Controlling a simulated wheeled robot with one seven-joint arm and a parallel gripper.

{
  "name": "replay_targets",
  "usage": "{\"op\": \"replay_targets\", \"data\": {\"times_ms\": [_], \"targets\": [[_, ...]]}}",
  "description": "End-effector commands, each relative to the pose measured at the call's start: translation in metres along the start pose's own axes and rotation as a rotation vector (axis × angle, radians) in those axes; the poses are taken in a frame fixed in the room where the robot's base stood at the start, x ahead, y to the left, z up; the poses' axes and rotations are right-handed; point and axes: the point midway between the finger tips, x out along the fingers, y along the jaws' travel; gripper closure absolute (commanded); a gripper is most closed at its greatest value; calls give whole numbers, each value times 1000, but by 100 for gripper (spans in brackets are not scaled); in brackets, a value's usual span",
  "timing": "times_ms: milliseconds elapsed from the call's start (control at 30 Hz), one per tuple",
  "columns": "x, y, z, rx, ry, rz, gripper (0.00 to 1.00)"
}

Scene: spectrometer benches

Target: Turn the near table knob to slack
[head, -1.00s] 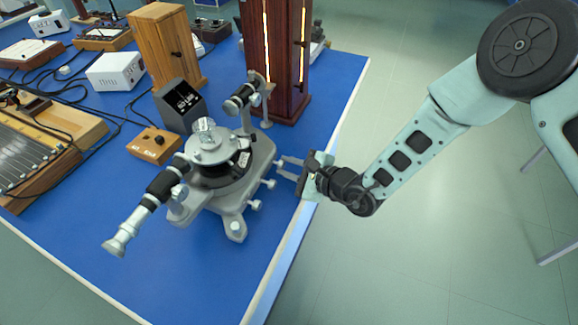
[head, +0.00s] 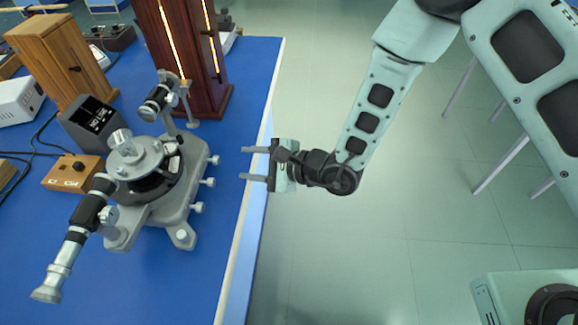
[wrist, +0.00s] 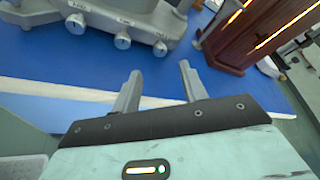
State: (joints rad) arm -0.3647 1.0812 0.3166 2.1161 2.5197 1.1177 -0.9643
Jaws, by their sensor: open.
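The grey spectrometer (head: 160,190) stands on the blue bench with its round table on top. Several small silver knobs stick out of the right side of its base: a far one (head: 214,160), a middle one (head: 208,182) and a nearer one (head: 197,207). In the wrist view three knobs show at the top left, a left one (wrist: 75,23), a middle one (wrist: 122,40) and a right one (wrist: 160,48). Their labels are too small to read surely. My gripper (head: 242,163) is open and empty, right of the knobs and apart from them, fingers pointing at the base.
The bench's pale right edge (head: 231,260) runs below my gripper, with open floor to the right. A dark wooden lamp housing (head: 182,60) stands behind the spectrometer. A wooden control box (head: 73,172) and a dark meter (head: 92,124) stand to its left.

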Motion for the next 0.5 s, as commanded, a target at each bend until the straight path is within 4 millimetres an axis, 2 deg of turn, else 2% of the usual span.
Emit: {"op": "replay_targets", "data": {"times_ms": [33, 200, 400, 500], "targets": [[-13, 1, -1, 1, 2, 0, 57], [-51, 0, -2, 0, 3, -1, 57], [-83, 0, -1, -1, 1, 0, 57], [-91, 0, -1, 0, 1, 0, 57]]}}
